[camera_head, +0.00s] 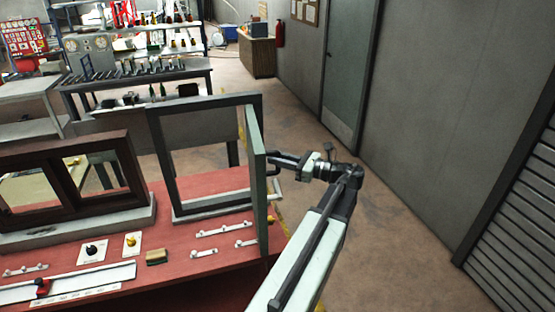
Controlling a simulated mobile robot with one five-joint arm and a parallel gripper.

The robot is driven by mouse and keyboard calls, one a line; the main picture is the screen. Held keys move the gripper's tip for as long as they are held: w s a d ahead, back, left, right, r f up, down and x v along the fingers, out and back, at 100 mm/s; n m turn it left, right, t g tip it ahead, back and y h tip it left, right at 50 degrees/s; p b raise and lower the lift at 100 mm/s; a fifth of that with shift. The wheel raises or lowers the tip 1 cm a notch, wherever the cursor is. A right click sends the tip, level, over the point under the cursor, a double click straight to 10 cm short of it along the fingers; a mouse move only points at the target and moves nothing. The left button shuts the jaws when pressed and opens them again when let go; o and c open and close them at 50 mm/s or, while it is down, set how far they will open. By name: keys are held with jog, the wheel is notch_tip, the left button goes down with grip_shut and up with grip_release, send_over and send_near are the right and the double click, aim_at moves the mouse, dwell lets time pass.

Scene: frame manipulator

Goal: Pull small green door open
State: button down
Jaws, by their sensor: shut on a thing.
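The small green door (259,190) stands on the red table, seen almost edge-on. It is swung out toward me from its dark grey-green frame (158,155), whose opening is clear. My gripper (274,165) is at the right face of the door, shut on its handle. The fingertips and the handle are small and dark here, so the exact grip is hard to make out. My arm reaches up to it from the lower right.
The red table (185,265) also carries a brown-framed sliding window (75,207), a black knob (91,250), a yellow knob (131,240) and small white handles (222,229). A grey wall (425,130) with a closed door (348,65) stands at right. Floor between is clear.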

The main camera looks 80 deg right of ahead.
jog(key=c, duration=1.3)
grip_release()
jog(key=shift+w, duration=0.15)
jog(key=v, duration=0.8)
jog(key=shift+r, duration=0.1)
jog(key=shift+w, duration=0.1)
